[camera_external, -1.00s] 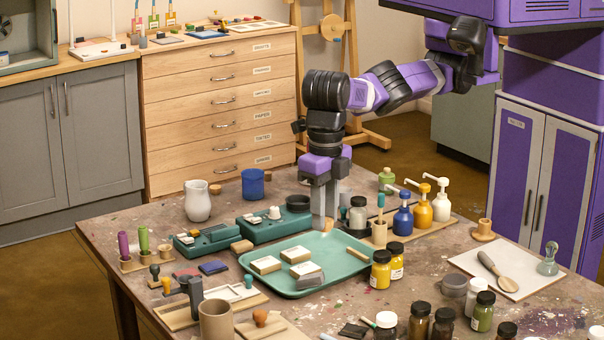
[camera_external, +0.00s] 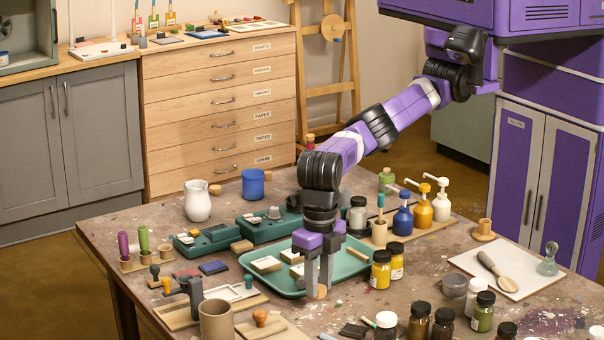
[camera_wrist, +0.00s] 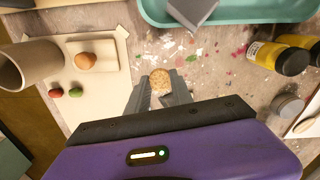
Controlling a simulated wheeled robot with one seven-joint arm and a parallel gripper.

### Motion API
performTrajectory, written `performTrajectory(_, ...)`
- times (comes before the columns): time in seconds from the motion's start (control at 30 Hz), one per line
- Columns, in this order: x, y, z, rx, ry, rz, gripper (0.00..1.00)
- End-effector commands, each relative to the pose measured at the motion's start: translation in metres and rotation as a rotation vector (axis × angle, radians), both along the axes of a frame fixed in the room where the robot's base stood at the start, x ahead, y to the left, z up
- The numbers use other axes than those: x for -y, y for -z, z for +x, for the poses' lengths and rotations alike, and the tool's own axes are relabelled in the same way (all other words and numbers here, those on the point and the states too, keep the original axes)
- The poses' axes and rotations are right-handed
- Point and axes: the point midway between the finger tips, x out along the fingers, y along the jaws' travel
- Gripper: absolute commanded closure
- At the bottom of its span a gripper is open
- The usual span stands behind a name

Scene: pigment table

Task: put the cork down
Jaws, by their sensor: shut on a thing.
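The cork (camera_external: 320,292) is a small tan round piece between the fingertips of my gripper (camera_external: 319,290). In the wrist view the cork (camera_wrist: 160,80) shows its speckled round top, with a grey finger on either side. My gripper (camera_wrist: 160,90) is shut on it. The cork is low over the paint-spattered table (camera_wrist: 215,75), just in front of the near edge of the green tray (camera_external: 290,296). I cannot tell whether its underside touches the table.
Yellow-labelled jars (camera_external: 380,268) stand right of my gripper. A beige cup (camera_external: 216,322) and a board with an orange-brown knob (camera_external: 260,318) are at front left. Dark-capped jars (camera_external: 419,318) are at front right. Bare table lies around the cork.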

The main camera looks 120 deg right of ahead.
Motion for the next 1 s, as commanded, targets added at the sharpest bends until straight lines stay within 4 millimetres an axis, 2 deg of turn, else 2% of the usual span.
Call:
performTrajectory(0.27,0.000,0.020,0.000,-0.002,0.000,0.000,1.00)
performTrajectory(0.5,0.000,0.052,0.000,-0.002,0.000,-0.001,1.00)
performTrajectory(0.87,0.000,0.056,0.000,-0.001,0.000,0.000,1.00)
performTrajectory(0.9,0.000,0.056,0.000,0.000,0.000,0.000,0.71)
performTrajectory(1.0,0.000,0.055,0.000,0.000,0.000,0.000,0.51)
